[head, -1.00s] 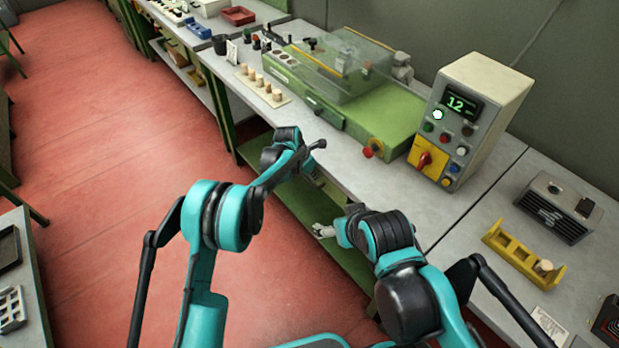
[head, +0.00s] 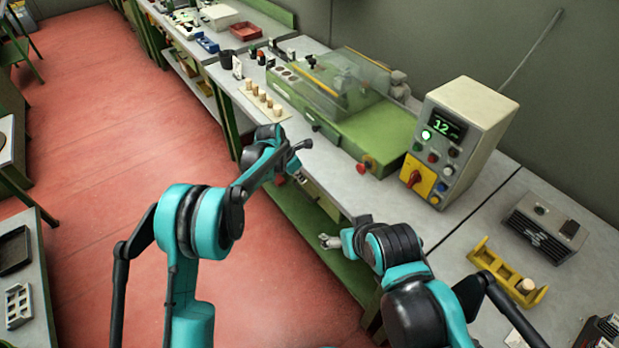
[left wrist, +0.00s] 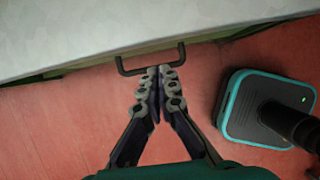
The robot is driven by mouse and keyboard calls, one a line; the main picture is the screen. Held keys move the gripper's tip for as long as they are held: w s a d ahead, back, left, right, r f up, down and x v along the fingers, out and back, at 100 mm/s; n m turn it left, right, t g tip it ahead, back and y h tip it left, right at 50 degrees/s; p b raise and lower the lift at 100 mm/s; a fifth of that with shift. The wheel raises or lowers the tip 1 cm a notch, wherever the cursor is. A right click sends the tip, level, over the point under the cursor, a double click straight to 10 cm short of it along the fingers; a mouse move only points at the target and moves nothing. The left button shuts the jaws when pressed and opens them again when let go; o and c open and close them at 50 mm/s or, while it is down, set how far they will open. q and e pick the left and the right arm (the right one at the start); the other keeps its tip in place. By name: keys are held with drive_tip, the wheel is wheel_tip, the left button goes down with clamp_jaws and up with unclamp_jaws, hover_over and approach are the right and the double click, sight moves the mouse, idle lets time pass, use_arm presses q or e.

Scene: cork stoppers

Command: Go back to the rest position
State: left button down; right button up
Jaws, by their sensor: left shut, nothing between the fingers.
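My left gripper (head: 298,172) is in front of the bench's front edge in the head view, over the red floor side. In the left wrist view its fingertips (left wrist: 159,74) are together with nothing between them, near a dark bar handle (left wrist: 150,66) below the pale bench top. My right gripper (head: 329,241) is small and partly hidden by its own arm, beside the bench's lower green shelf. I cannot tell whether its fingers are apart. Several cork stoppers (head: 262,97) stand upright in a row on a pale board, away from both grippers.
The bench (head: 345,185) carries a green machine with a clear cover (head: 375,130), a control box (head: 460,140) reading 12, and a yellow rack (head: 492,262) with one cork. A grey vented box (head: 545,228) stands behind the rack. The red floor (head: 90,150) at left is open.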

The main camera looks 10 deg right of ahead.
use_arm(q)
drive_tip(key=s+a+r+m+t+y, duration=0.1)
drive_tip(key=s+a+r+m, duration=0.4)
drive_tip(key=s+a+r, duration=0.3)
drive_tip(key=s+a+r+m+t+y, duration=0.1)
drive_tip(key=s+a+r+m+t, duration=0.1)
drive_tip(key=s+a+r+m, duration=0.6)
drive_tip(key=s+a+m+t+y, duration=0.2)
drive_tip(key=s+a+m, duration=0.7)
drive_tip(key=s+a, duration=0.6)
drive_tip(key=shift+s+f+m+b, duration=0.25)
drive_tip(key=shift+s+m+b, duration=0.2)
drive_tip(key=shift+s, duration=0.5)
